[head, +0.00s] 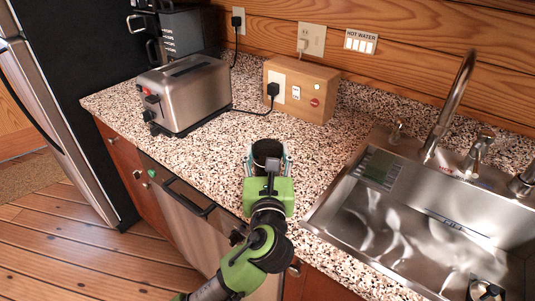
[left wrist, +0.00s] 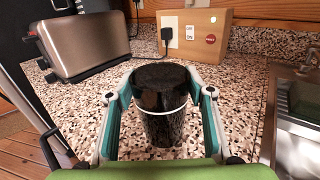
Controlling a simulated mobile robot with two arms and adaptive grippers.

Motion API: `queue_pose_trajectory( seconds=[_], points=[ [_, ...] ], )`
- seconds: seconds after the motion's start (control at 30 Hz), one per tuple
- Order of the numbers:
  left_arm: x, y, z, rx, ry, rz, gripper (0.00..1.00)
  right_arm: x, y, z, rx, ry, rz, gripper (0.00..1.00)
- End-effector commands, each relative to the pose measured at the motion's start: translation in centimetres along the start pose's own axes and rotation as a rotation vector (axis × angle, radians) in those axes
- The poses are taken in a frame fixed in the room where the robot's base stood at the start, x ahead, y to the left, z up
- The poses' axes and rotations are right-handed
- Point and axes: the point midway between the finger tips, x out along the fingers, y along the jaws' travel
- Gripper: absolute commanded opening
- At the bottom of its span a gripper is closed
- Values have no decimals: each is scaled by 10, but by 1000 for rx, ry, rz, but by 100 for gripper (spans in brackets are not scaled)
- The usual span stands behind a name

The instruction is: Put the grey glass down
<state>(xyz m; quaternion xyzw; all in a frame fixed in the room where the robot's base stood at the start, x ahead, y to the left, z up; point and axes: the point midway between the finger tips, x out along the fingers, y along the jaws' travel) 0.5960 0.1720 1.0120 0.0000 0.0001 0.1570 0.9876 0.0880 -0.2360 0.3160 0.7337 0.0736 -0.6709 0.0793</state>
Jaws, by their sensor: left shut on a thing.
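The grey glass (left wrist: 162,117) is a dark, see-through tumbler, upright between the fingers of my left gripper (left wrist: 162,98) in the left wrist view. The fingers are shut on its sides. In the head view the glass (head: 267,150) shows just beyond my left gripper (head: 266,162), over the speckled counter (head: 215,150) near its front edge. Whether its base touches the counter I cannot tell. My right gripper is not in view.
A steel toaster (head: 188,92) stands to the left, and a wooden outlet box (head: 301,90) with a plugged cord stands behind the glass. A metal sink (head: 400,220) with a faucet (head: 452,105) is to the right. The counter around the glass is clear.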

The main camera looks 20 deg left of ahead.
Motion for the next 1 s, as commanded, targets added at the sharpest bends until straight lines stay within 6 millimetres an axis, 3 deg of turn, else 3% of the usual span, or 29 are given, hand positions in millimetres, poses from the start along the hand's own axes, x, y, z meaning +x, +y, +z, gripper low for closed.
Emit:
queue_pose_trajectory(
  seconds=[0.33, 0.37, 0.4, 0.83, 1.0],
  points=[
    [0, 0, -2, 1, -1, 0, 15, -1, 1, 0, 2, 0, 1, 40],
    [0, 0, -3, 1, 0, 0, 54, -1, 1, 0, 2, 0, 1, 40],
    [0, 0, -2, 1, -1, 0, 64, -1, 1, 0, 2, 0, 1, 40],
    [-2, 0, 1, -1, -1, 0, 65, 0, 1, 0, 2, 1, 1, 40],
    [-28, -1, -1, -1, 2, -3, 65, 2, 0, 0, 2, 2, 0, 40]
  ],
)
